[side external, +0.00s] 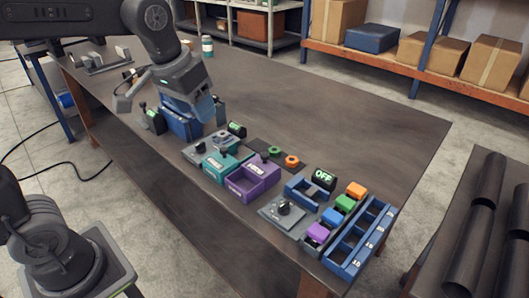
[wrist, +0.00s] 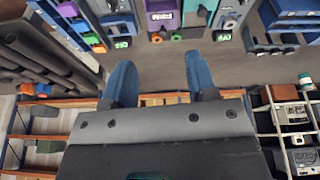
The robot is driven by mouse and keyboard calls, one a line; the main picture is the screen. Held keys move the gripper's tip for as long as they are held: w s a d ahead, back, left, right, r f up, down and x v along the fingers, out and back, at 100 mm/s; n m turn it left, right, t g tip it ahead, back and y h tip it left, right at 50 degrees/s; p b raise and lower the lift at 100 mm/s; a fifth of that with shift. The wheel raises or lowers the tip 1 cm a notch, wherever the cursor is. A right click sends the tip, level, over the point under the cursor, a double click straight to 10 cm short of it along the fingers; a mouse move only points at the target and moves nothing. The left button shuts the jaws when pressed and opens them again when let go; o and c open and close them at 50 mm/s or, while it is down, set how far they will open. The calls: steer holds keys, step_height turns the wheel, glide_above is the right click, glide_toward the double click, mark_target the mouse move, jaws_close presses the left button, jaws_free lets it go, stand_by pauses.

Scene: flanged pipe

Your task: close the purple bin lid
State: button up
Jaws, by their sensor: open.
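The purple bin (side external: 262,188) sits near the table's front edge, right of a teal bin (side external: 216,172). A purple panel with a white label and a dark knob (side external: 265,154) shows at its back; I cannot tell the lid's exact angle. The purple bin also shows at the top of the wrist view (wrist: 162,5). My gripper (side external: 192,106) is above the table, left of the purple bin and apart from it. In the wrist view its two blue fingers (wrist: 160,75) are spread with nothing between them.
Right of the purple bin are a box with a green "OFF" display (side external: 323,179), several coloured blocks (side external: 344,203) and a blue slotted rack (side external: 373,226). A blue holder (side external: 180,122) stands near my gripper.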

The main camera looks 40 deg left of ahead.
steer(key=w+f+g, duration=0.2)
steer(key=w, duration=0.8)
steer(key=n+g, duration=0.2)
glide_above(265, 154)
step_height(265, 154, down, 6)
steer(key=f, duration=0.1)
step_height(265, 154, down, 12)
steer(key=shift+f, duration=0.15)
steer(key=shift+c, duration=0.4)
jaws_close()
